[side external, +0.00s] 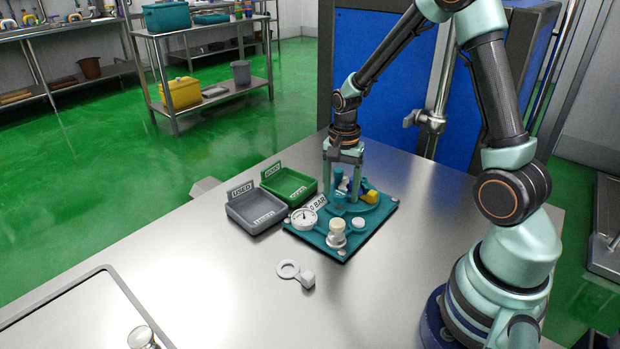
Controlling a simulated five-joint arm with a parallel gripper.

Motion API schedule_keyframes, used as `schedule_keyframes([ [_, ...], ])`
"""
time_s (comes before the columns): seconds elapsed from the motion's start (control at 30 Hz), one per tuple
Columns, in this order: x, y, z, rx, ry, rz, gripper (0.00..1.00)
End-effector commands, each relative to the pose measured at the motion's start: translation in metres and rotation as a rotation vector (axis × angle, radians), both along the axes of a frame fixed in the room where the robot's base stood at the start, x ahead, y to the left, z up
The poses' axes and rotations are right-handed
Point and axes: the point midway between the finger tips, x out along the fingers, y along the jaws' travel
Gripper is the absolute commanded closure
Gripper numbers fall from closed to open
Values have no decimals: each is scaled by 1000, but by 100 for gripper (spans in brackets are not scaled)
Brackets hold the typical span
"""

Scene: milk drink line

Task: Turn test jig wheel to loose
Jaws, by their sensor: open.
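The test jig (318,243) is a teal plate on the steel table, with several fittings on it. A round white gauge (304,219) stands at its left corner. Near its back are blue-teal parts and a yellow piece (371,197), crowded together. I cannot tell for sure which part is the wheel or what setting it has. My gripper (342,180) points down over this back part with its fingers apart, around or just in front of the blue parts. Its fingers hide some of them, and I cannot tell whether they touch anything.
A grey tray (246,222) marked USED and a green tray (303,196) stand left of the jig. A loose pale ring with a tab (290,270) lies on the table in front. A sunken basin rim (125,288) is at front left. Bare table (215,285) lies between.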

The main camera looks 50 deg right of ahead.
Motion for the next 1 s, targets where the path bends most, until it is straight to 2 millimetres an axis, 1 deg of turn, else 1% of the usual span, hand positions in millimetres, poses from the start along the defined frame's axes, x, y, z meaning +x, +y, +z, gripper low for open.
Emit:
schedule_keyframes([
  [0.1,0,0,0,0,0,0,29],
  [0.13,0,0,0,0,0,0,33],
  [0.17,0,0,0,0,0,0,44],
  [0.2,0,0,0,0,0,0,60],
  [0.27,0,0,0,0,0,0,83],
  [0.3,0,0,0,0,0,0,98],
  [0.33,0,0,0,0,0,0,100],
  [0.67,0,0,1,0,0,39,100],
  [0.87,0,0,1,0,0,146,100],
  [1.0,0,0,1,0,0,262,100],
])
